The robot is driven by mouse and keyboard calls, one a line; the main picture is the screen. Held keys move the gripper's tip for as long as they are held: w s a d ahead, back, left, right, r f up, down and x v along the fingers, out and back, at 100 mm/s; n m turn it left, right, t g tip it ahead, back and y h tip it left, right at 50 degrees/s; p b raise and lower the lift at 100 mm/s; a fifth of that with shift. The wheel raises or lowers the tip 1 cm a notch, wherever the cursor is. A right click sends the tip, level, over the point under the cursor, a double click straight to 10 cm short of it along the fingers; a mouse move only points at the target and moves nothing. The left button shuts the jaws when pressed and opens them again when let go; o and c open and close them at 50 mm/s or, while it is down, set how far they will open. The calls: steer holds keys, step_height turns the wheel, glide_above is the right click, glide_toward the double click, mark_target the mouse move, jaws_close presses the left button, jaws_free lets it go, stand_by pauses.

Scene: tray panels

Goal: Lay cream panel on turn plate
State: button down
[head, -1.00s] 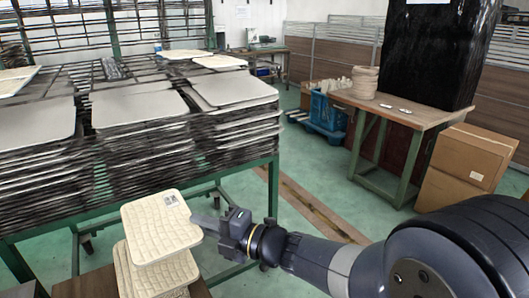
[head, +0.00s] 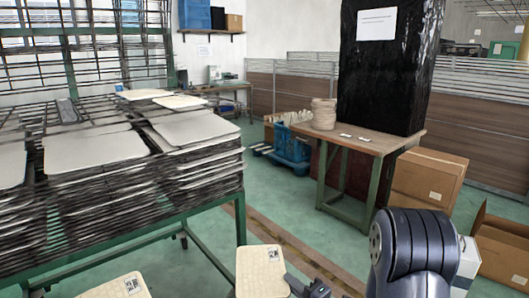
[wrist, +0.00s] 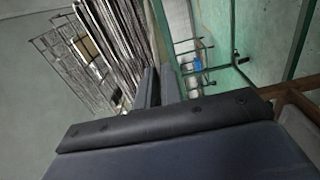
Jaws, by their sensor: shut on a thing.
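A cream panel (head: 260,272) with a small printed label stands out at the bottom middle of the head view. My gripper (head: 293,283) is shut on its right edge, and the panel's lower part is cut off by the frame. A second cream panel (head: 112,288), also labelled, lies at the bottom left, apart from the held one. In the wrist view my gripper's two fingers (wrist: 159,85) are close together; the held panel is hard to make out there. I cannot identify the turn plate in either view.
A green-framed rack (head: 165,222) with several stacks of pale trays fills the left. A wooden table (head: 365,142) with a beige coil (head: 323,114) stands behind. Cardboard boxes (head: 425,178) are at the right. Green floor (head: 300,228) lies open between rack and table.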

steer(key=d+f+m+t+h, duration=0.2)
steer(key=d+f+h, duration=0.15)
steer(key=d, duration=0.45)
step_height(320, 180, up, 18)
steer(key=w+m+t+h+p, duration=0.1)
steer(key=m+h+p, duration=0.1)
steer(key=p, duration=1.1)
steer(key=shift+w+f+m+h+p, duration=0.2)
steer(key=shift+m+h+p, duration=0.1)
steer(key=shift+h, duration=0.15)
steer(key=shift+a, duration=0.15)
